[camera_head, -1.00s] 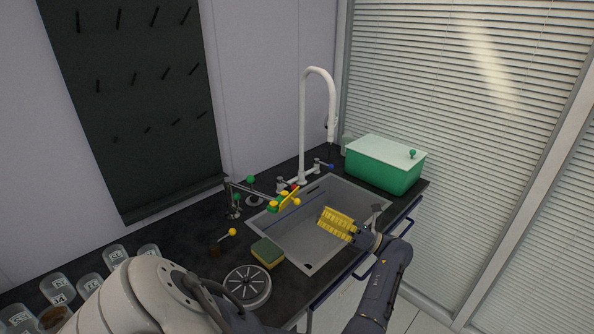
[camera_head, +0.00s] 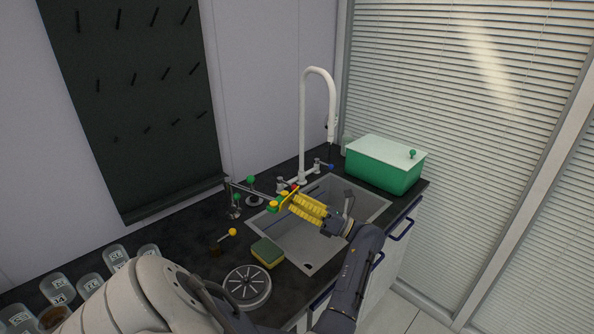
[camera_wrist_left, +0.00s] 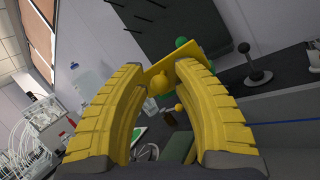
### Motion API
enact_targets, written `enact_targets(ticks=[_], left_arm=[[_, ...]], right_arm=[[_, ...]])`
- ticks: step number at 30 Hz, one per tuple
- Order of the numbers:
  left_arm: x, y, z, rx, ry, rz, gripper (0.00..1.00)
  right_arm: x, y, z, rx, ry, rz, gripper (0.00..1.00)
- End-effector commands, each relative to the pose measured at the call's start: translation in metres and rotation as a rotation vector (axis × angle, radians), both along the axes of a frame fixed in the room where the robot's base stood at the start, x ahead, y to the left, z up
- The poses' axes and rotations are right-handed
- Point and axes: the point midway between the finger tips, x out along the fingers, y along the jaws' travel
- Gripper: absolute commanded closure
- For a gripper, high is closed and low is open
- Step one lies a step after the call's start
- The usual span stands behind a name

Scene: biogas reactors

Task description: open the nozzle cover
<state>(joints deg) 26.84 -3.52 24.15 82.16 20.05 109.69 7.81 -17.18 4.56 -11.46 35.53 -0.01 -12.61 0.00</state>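The nozzle cover appears to be the yellow piece (camera_head: 288,200) with round yellow knobs at the end of a thin pipe over the sink's left edge. In the left wrist view it shows as a yellow plate (camera_wrist_left: 172,62) with a yellow knob (camera_wrist_left: 158,84) in front. My left gripper (camera_head: 297,204), with ribbed yellow fingers, is right beside the cover. In the wrist view its fingers (camera_wrist_left: 160,75) are apart, with the knob showing between them. I cannot tell whether they touch the cover. My right gripper is not in view.
The grey sink (camera_head: 368,203) has a tall white tap (camera_head: 303,130) behind it. A green box (camera_head: 385,170) stands at the right. A sponge (camera_head: 267,252), a round grey disc (camera_head: 247,287) and a yellow-knobbed lever (camera_head: 225,237) are on the dark counter. Labelled jars stand at the left.

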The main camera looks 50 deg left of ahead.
Motion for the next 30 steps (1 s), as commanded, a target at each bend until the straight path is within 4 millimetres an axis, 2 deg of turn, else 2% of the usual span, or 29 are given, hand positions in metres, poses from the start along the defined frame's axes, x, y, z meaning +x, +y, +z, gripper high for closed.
enact_targets(ticks=[3,11,24,30], left_arm=[[0.0001,0.0000,-0.0002,0.000,0.000,0.000,0.70],[0.0001,-0.0002,-0.0002,-0.001,-0.001,0.000,1.00],[0.0002,-0.0004,-0.0002,-0.006,-0.003,0.001,1.00],[-0.0006,0.0013,0.0058,-0.129,-0.050,0.002,1.00]], right_arm=[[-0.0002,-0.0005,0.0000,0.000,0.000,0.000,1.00],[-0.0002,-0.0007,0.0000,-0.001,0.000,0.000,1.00],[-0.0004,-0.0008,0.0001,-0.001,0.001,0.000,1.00],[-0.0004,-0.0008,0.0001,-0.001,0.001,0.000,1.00]])
